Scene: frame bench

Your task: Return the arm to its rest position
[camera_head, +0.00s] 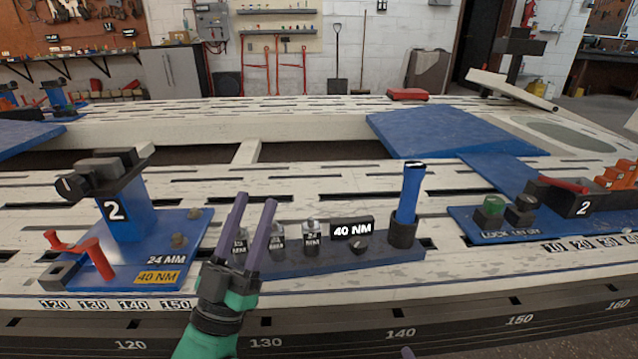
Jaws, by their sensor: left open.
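My left gripper (256,200) reaches up from the bottom, left of centre, with a green and black wrist and two purple-grey fingers. The fingers are apart with nothing between them. The gripper overlaps the left end of a blue tool rack (340,266) in the picture; I cannot tell how far above it is. The rack holds several small grey sockets, a "40 NM" display (352,228) and a blue-handled tool (411,190) upright in a dark holder. Of my right arm, only what may be a fingertip (407,352) shows at the bottom edge.
A blue fixture marked 2 (125,215) with a red clamp handle stands left of the gripper. Another blue station (520,222) sits at right. A blue plate (440,132) lies on the white slotted frame bench (300,190). Its numbered front rail (330,325) runs below.

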